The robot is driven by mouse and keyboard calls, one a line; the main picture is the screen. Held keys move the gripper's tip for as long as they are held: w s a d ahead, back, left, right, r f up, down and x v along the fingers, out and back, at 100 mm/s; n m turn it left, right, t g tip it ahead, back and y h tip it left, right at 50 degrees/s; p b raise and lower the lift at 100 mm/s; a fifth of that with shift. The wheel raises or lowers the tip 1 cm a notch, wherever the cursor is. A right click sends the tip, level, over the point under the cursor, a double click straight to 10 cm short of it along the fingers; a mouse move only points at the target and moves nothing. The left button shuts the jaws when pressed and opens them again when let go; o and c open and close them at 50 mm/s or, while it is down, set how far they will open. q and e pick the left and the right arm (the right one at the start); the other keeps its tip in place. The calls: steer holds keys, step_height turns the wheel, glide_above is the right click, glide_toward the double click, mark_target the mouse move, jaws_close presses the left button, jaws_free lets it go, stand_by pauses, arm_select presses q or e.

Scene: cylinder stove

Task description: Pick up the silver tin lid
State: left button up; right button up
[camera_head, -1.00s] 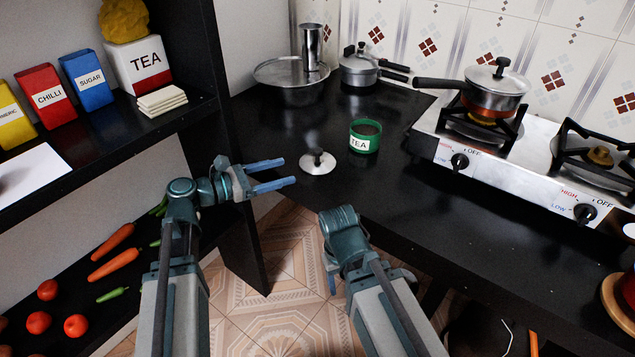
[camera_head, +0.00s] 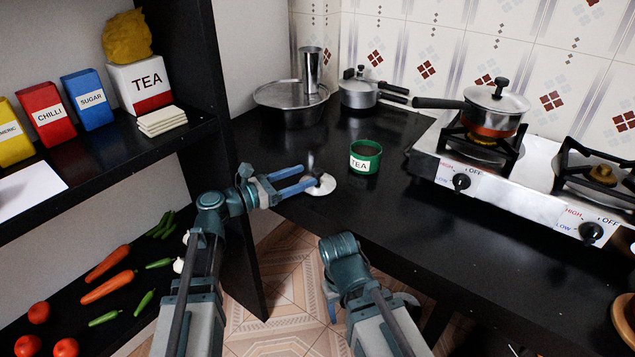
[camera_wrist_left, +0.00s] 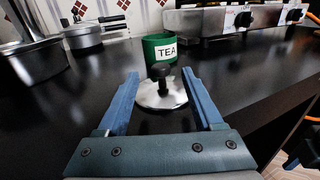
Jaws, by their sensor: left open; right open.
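The silver tin lid (camera_head: 322,187) lies flat on the black counter, with a dark knob standing up from its middle. The green TEA tin (camera_head: 366,157) stands open behind the lid. My right gripper (camera_head: 331,300) is low, mostly hidden under its wrist.
A large lidded pot (camera_head: 291,102) with a steel tumbler (camera_head: 312,70) and a smaller pot (camera_head: 358,92) stand at the back. A stove (camera_head: 530,172) with a saucepan (camera_head: 494,106) is at right. The counter (camera_head: 420,215) front is clear.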

mark_target(318, 170)
arm_select(q)
steer(key=x, duration=0.5)
steer(key=shift+d, duration=0.15)
steer(key=shift+r, duration=0.1)
jaws_close()
